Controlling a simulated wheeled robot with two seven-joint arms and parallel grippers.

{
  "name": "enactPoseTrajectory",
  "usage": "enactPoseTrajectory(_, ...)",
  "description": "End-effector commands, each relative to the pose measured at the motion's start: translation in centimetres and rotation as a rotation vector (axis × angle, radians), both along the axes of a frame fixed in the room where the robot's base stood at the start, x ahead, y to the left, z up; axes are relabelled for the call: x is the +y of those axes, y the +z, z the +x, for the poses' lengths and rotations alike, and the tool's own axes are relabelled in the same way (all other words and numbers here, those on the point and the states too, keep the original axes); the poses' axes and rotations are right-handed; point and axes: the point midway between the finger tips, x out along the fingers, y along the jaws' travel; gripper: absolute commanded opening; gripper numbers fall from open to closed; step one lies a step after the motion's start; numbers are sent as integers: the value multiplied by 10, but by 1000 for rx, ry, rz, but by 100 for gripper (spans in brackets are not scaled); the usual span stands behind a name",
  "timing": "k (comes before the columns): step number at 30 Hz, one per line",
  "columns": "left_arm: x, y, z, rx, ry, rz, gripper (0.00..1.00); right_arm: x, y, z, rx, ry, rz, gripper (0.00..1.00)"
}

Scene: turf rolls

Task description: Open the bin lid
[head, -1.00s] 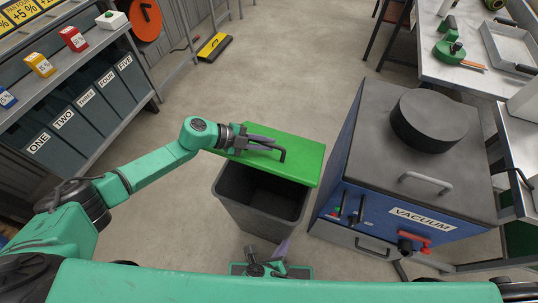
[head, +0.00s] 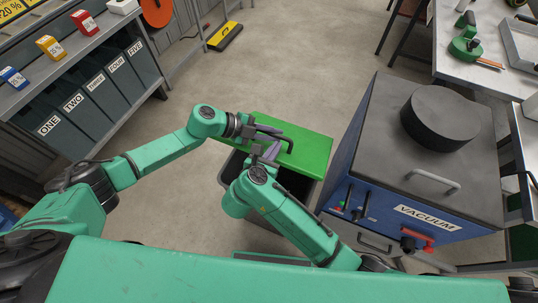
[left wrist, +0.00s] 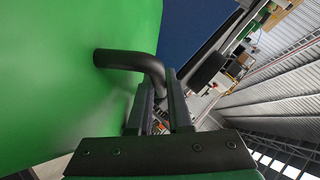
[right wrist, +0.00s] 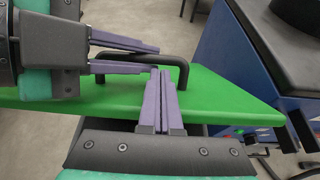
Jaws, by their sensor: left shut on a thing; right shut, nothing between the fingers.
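The green bin lid (head: 308,158) sits over the far side of the dark bin (head: 232,193), and part of the bin's dark opening shows in front of it. My left gripper (head: 262,134) is shut on the lid's dark bar handle (head: 278,136); the handle also shows between the fingers in the left wrist view (left wrist: 128,61). My right gripper (head: 272,152) is shut and empty just in front of the handle. In the right wrist view its fingertips (right wrist: 161,75) are close to the handle (right wrist: 183,68); I cannot tell whether they touch. My right arm hides much of the bin.
A blue vacuum cabinet (head: 385,185) with a grey top stands close to the right of the bin. A rack with labelled grey bins (head: 90,95) is at the left. A workbench (head: 485,75) is at the far right.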

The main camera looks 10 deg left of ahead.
Motion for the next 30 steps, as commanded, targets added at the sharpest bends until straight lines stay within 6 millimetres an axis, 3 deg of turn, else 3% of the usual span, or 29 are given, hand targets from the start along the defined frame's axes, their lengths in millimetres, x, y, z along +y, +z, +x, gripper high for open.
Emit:
enactPoseTrajectory(12,0,0,1,-3,3,1,0,-2,-3,7,1,1,2,0)
enactPoseTrajectory(29,1,-2,-2,5,-2,4,0,-10,13,21,-5,-7,-6,0)
enactPoseTrajectory(30,1,-3,-2,5,-3,4,29,-10,13,21,-5,-7,-6,0)
